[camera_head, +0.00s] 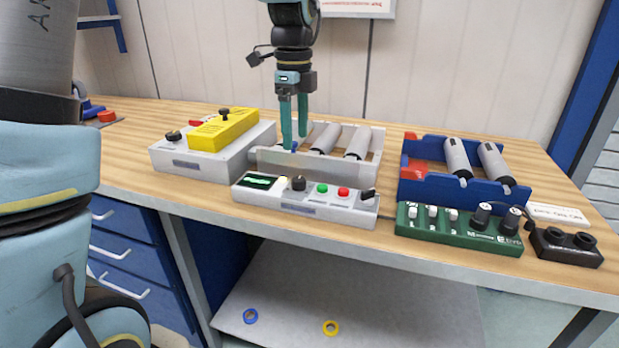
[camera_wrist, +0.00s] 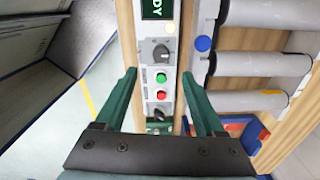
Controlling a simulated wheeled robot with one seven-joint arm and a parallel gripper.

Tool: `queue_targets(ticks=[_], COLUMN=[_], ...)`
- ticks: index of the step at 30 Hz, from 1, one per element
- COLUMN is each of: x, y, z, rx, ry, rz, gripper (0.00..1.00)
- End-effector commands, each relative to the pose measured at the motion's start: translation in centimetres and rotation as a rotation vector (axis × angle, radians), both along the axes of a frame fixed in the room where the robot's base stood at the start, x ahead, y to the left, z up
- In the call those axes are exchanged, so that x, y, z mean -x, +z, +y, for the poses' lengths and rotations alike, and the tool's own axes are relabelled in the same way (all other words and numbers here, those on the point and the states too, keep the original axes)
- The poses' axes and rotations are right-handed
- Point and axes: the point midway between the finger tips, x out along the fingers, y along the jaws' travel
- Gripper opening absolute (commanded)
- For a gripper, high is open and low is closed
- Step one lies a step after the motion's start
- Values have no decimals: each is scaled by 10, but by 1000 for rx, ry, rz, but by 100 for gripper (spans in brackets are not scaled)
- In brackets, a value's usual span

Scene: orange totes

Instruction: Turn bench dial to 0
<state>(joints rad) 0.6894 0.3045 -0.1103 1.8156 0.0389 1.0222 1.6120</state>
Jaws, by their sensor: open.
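The grey control panel (camera_head: 310,206) lies on the wooden bench, with a lit green display (camera_head: 258,182) at its left. A black dial (camera_head: 298,183) sits beside the display; it also shows in the wrist view (camera_wrist: 161,52), with a pale pointer whose number I cannot read. My gripper (camera_head: 294,142) points down, open and empty. In the head view it hangs just behind the panel. In the wrist view its fingertips (camera_wrist: 159,74) straddle the panel's width near the green button (camera_wrist: 160,77), with the dial beyond them.
A white rack with grey cylinders (camera_head: 357,142) stands behind the panel. A grey box with a yellow block (camera_head: 222,130) is to the left. A blue rack (camera_head: 415,190), a green panel (camera_head: 455,236) and a black box (camera_head: 565,248) are to the right. The panel also has a red button (camera_head: 343,192) and black knob (camera_head: 368,195).

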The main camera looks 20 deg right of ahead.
Motion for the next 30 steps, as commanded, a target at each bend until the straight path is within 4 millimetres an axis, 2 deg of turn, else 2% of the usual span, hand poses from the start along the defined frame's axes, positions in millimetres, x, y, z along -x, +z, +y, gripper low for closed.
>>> queue_targets(ticks=[5,15,19,24,30], x=[1,2,2,1,1], y=[-12,-73,-91,-105,-107], z=[-3,-2,-2,-2,-2], rx=[-4,-5,-4,-2,-1], ry=[-31,-26,-25,-25,-24], rz=[3,5,3,2,0], gripper=[71,71,71,71,71])
